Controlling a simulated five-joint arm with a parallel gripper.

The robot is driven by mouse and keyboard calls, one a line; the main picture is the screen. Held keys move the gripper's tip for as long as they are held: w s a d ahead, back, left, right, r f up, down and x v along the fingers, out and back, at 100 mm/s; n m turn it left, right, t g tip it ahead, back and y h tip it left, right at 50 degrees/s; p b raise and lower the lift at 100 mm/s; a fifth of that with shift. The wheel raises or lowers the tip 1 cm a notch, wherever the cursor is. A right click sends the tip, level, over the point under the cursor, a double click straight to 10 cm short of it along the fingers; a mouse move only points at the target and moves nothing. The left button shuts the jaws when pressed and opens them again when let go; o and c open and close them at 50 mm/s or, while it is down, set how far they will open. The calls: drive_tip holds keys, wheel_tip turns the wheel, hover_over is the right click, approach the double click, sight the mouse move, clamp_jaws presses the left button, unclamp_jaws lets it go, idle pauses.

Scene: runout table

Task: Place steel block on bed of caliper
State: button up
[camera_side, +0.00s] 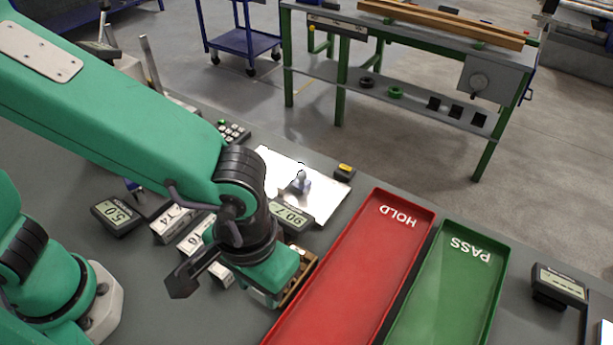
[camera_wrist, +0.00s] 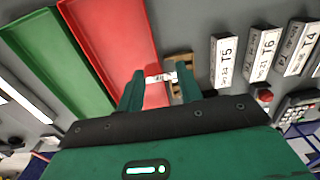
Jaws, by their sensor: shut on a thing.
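In the wrist view, my gripper (camera_wrist: 160,90) has its two green fingers closed on a small pale steel block (camera_wrist: 161,78), which spans the gap between the fingertips. In the side view, my gripper (camera_side: 285,290) points down beside a wooden tray (camera_side: 305,277), and the block is hidden behind my arm. I cannot tell for sure which device is the caliper. A bright metal plate (camera_side: 328,190) carries a small upright piece (camera_side: 301,183), with a digital display (camera_side: 292,216) at its front edge.
A red HOLD tray (camera_side: 352,262) and a green PASS tray (camera_side: 445,285) lie right of my gripper. White labelled blocks (camera_side: 172,222) and a display (camera_side: 117,213) stand left. Another display (camera_side: 558,285) is at far right. A small black-yellow item (camera_side: 345,171) lies by the plate.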

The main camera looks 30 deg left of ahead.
drive_tip(key=w+a+r, duration=0.2)
drive_tip(key=w+a, duration=0.4)
drive_tip(key=w, duration=0.3)
drive_tip(key=w+a+r, duration=0.2)
drive_tip(key=w+a, duration=0.4)
drive_tip(key=a, duration=0.6)
drive_tip(key=w+a+r, duration=0.1)
drive_tip(key=w+a, duration=0.5)
drive_tip(key=a, duration=0.6)
drive_tip(key=shift+w+a+r, duration=0.2)
drive_tip(key=shift+w+r, duration=0.15)
drive_tip(key=shift+r, duration=0.05)
drive_tip(key=shift+d, duration=0.1)
drive_tip(key=s+d+f+m, duration=0.2)
drive_tip(key=s+d+m, duration=0.2)
drive_tip(key=d, duration=0.4)
drive_tip(key=s+d+f+m, duration=0.1)
drive_tip(key=s+d+m, duration=0.35)
drive_tip(key=d, duration=0.35)
drive_tip(key=s+d+f+m, duration=0.3)
drive_tip(key=s+d+m, duration=0.6)
drive_tip(key=s, duration=0.4)
drive_tip(key=shift+s+d+f, duration=0.15)
drive_tip(key=shift+s+d, duration=0.05)
drive_tip(key=shift+s, duration=0.15)
